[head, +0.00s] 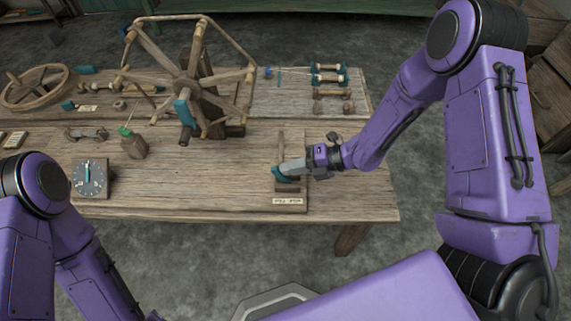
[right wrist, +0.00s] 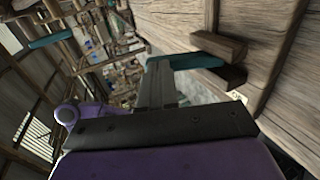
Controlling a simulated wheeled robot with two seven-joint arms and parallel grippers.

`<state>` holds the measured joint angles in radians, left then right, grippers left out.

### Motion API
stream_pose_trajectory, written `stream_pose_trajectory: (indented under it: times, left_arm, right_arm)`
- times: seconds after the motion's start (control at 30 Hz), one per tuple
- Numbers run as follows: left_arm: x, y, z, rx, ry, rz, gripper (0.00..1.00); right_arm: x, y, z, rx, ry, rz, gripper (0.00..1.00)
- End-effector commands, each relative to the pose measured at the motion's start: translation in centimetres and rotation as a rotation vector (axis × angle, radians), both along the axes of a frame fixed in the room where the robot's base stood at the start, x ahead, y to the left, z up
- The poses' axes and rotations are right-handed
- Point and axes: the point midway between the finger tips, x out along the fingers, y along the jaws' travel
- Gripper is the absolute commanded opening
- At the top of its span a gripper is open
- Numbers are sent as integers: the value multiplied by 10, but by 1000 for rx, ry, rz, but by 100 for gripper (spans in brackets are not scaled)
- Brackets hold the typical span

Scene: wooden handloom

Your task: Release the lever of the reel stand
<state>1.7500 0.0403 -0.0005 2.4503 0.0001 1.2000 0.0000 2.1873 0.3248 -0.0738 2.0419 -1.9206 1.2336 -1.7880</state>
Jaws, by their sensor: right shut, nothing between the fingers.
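A small wooden stand on a board (head: 291,201), with a label at its front, sits near the table's front right. It carries a teal lever (head: 281,175), which also shows in the right wrist view (right wrist: 190,61) beside a dark wooden block. My right gripper (head: 291,168) is shut and empty, its fingertips right at the teal lever. In the right wrist view the closed fingers (right wrist: 157,80) end at the lever's near end; I cannot tell whether they touch it. My left arm shows at the lower left, but its gripper is out of view.
A large spoked wooden reel (head: 188,76) stands behind and to the left. A dial box (head: 89,178) and a small block with a green-tipped peg (head: 133,146) stand further left. Spools (head: 327,79) lie at the back right. The tabletop left of the stand is clear.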

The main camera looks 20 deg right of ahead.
Motion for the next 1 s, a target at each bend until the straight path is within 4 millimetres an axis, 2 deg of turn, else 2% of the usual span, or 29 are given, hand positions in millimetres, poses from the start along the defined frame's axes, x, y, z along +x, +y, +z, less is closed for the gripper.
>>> stream_pose_trajectory:
  times: [0.07, 0.47, 0.77, 0.87, 1.0]
  left_arm:
    - [0, 0, -4, 0, 0, 0, 0]
    - [0, 0, -3, -1, 0, 0, 0]
    - [0, 0, -3, -1, 0, 0, 0]
    - [0, 0, 3, 0, 0, 0, 0]
    - [0, 0, 23, -1, 0, 0, 0]
  right_arm:
    - [1, 7, 0, 6, -2, 5, 0]
    - [0, 8, 0, 9, -1, 12, 0]
    - [-6, -7, -4, 7, -1, 6, 0]
    - [-7, -13, 3, 6, -3, 9, 0]
    - [-9, -29, 23, 9, -6, 30, 0]
